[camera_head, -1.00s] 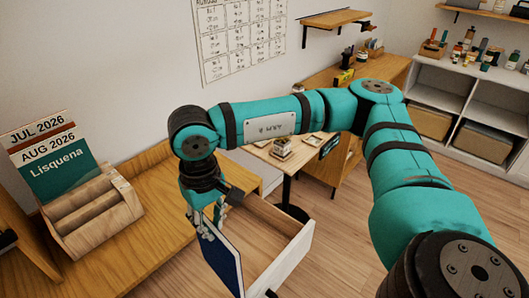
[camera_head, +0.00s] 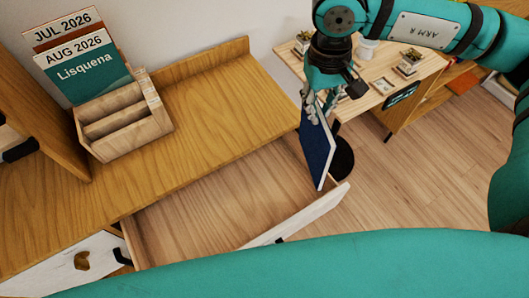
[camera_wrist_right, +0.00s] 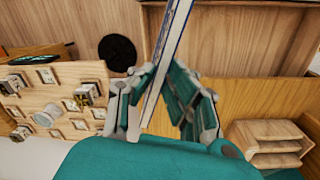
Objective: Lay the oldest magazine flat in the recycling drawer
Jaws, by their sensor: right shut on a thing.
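My right gripper (camera_head: 312,112) is shut on the upper edge of a thin dark blue magazine (camera_head: 318,152). The magazine hangs on edge, steeply tilted, at the right end of the open drawer (camera_head: 195,215). I cannot tell whether it touches the drawer's side. In the right wrist view the magazine (camera_wrist_right: 168,62) shows edge-on between the fingers (camera_wrist_right: 162,82), with its cover hardly visible. The visible drawer floor is bare; its near part is hidden by my teal arm. A wooden rack (camera_head: 128,128) holds an AUG 2026 magazine (camera_head: 88,72) and, behind it, a JUL 2026 magazine (camera_head: 58,27).
The wooden cabinet top (camera_head: 225,110) beside the rack is clear. A white drawer front with a leaf-shaped cutout (camera_head: 82,260) is at lower left. A small table (camera_head: 385,90) with plants and cards stands beyond the magazine. Open floor (camera_head: 420,170) lies to the right.

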